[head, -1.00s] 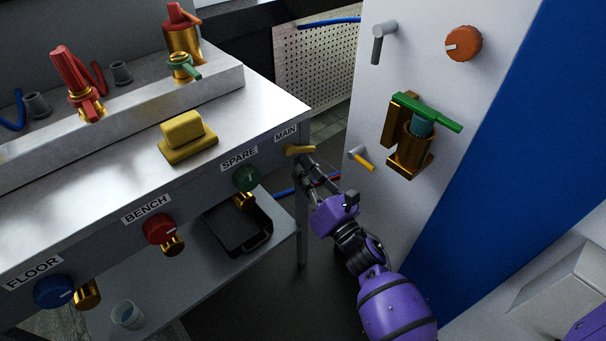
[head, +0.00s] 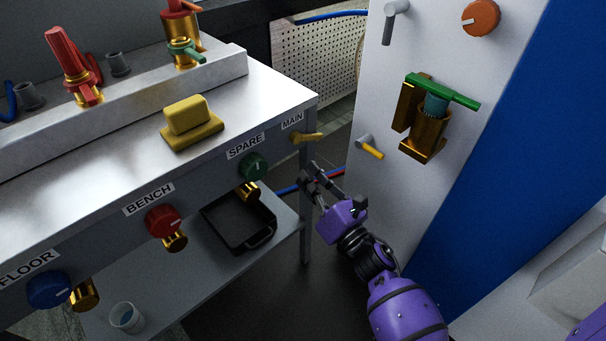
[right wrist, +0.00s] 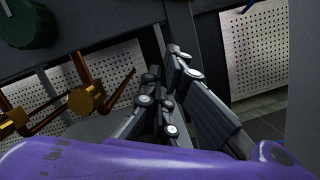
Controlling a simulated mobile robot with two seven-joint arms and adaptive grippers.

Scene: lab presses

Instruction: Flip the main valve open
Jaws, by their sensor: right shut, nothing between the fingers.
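The main valve (head: 307,137) is a small yellow lever under the MAIN label (head: 292,121), at the right end of the bench front. Its handle lies about level and points right. My right gripper (head: 311,171) is shut and empty just below the lever, with a visible gap between them. In the right wrist view the gripper (right wrist: 168,72) shows its dark fingers pointing away, with nothing held. I cannot make out the yellow lever in that view. My left gripper is out of view.
The green SPARE knob (head: 253,167) is left of the main valve; red BENCH (head: 164,221) and blue FLOOR (head: 48,289) knobs are further left. A black tray (head: 262,240) sits on the lower shelf. A white panel (head: 385,110) with a yellow-tipped lever (head: 370,152) stands to the right.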

